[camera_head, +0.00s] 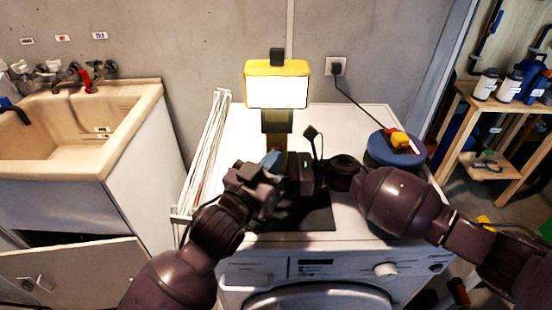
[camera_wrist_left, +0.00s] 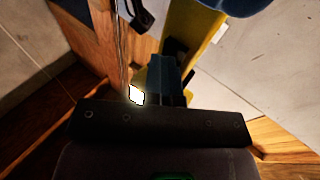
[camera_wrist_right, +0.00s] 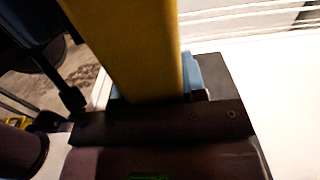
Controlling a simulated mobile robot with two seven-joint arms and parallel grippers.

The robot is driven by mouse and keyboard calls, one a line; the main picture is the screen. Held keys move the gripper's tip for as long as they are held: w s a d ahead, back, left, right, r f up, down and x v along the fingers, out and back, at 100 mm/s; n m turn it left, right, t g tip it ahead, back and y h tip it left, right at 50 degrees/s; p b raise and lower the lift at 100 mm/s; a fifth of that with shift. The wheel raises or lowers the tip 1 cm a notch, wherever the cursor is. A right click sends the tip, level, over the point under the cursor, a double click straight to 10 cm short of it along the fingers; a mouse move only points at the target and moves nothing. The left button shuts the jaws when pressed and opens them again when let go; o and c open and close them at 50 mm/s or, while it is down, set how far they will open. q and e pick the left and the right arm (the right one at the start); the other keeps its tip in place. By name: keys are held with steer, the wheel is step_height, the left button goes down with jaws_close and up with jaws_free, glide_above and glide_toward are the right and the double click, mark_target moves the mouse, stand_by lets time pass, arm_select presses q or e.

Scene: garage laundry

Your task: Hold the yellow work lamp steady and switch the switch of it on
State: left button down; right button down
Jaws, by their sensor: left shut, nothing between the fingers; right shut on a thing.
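The yellow work lamp (camera_head: 276,68) stands upright on the washing machine; its front panel is bright white and looks lit. My right gripper is shut on the lamp's yellow post (camera_wrist_right: 130,45), which fills the right wrist view between its fingers; a blue fingertip shows beside it. My left gripper (camera_head: 272,158) is shut and empty, its blue fingers just left of the post in the head view. In the left wrist view, the shut fingers (camera_wrist_left: 168,72) are beside a small glowing white patch on a yellow part. I cannot tell whether they touch the switch.
The white washing machine top (camera_head: 350,120) carries a dark mat (camera_head: 310,220), a blue round container (camera_head: 398,152) with a yellow-and-red item, and a folded drying rack (camera_head: 208,150) at left. A cord runs to the wall socket (camera_head: 337,67). A sink (camera_head: 90,120) is left, shelves right.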

arm_select(q)
steer(key=shift+s+a+r, duration=0.1)
steer(key=shift+s, duration=0.65)
arm_select(e)
steer(key=shift+s+a, duration=0.15)
steer(key=shift+s, duration=0.05)
arm_select(q)
steer(key=shift+s+r, duration=0.1)
arm_select(e)
steer(key=shift+w, duration=0.1)
arm_select(q)
steer(key=s, duration=0.1)
steer(key=s+r, duration=0.1)
steer(key=s, duration=0.1)
steer(key=s+r, duration=0.1)
steer(key=shift+s, duration=0.2)
arm_select(e)
steer(key=c, duration=0.6)
jaws_free()
steer(key=shift+d, duration=0.2)
